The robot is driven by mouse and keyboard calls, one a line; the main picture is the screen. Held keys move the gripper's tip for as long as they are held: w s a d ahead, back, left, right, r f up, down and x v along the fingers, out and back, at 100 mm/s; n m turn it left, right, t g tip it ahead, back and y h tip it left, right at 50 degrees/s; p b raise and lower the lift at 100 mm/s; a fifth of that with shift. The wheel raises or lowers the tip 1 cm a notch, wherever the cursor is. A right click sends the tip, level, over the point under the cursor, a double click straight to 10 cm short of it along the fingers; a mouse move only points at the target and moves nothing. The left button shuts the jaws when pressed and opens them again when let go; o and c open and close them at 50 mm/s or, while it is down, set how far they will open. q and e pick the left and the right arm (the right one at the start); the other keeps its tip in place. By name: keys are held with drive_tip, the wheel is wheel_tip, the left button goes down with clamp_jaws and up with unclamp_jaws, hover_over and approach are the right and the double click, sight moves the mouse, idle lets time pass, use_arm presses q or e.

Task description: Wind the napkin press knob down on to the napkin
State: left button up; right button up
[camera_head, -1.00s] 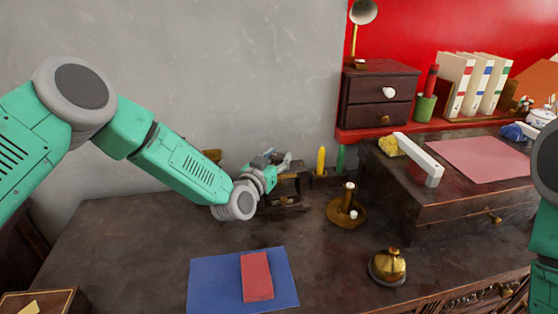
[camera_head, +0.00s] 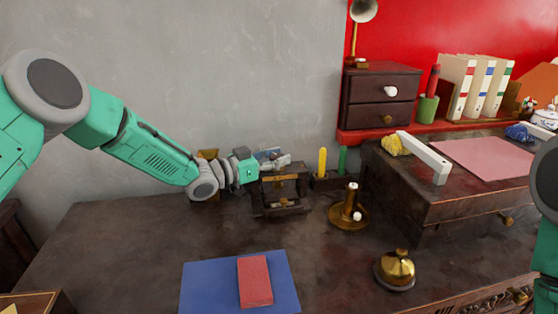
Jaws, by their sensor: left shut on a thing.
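The napkin press (camera_head: 284,193), a small dark wooden frame with uprights, stands at the back of the desk, left of the brass candle holder. My left gripper (camera_head: 274,161) is at the top of the press, shut on its knob, which the fingers mostly hide. The napkin inside the frame is too small and dark to make out clearly. How far the press plate is above it cannot be told. My right gripper is out of view; only part of my right arm shows at the right edge.
A brass candle holder (camera_head: 348,214) stands right of the press, with a brass bell (camera_head: 396,269) in front. A red book (camera_head: 255,281) lies on a blue mat (camera_head: 207,287). A raised dark chest (camera_head: 440,205) fills the right. The desk's left middle is clear.

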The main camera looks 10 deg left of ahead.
sight(276, 155)
use_arm(q)
drive_tip(key=shift+a+r, duration=0.15)
drive_tip(key=o, duration=1.2)
drive_tip(key=shift+o, duration=0.2)
drive_tip(key=shift+a, duration=0.15)
wheel_tip(276, 155, up, 10)
drive_tip(key=shift+f, duration=0.1)
